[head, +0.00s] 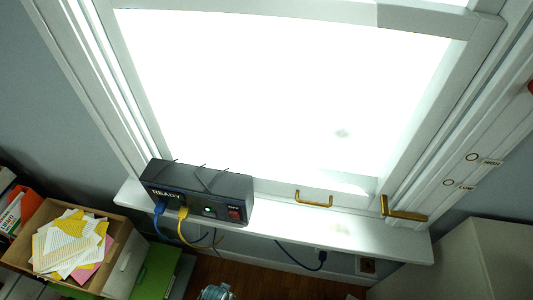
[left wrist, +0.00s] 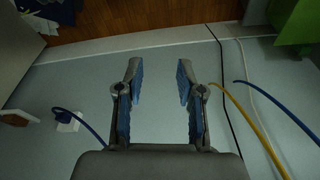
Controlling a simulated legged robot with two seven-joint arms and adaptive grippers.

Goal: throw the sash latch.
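A brass sash latch (head: 403,209) sits at the lower right corner of the window, its lever lying across toward the right frame. A brass pull handle (head: 314,199) is on the bottom rail of the sash (head: 270,188), left of the latch. My left gripper (left wrist: 160,72) is open and empty in the left wrist view, with blue pads apart, facing the wall and floor. The latch is not in that view. My right gripper does not show.
A dark box marked READY (head: 196,193) with blue and yellow cables stands on the sill's left end (head: 130,193). A carton of papers (head: 28,222) is lower left. A pale cabinet (head: 450,262) stands lower right. The sill between box and latch is mostly clear.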

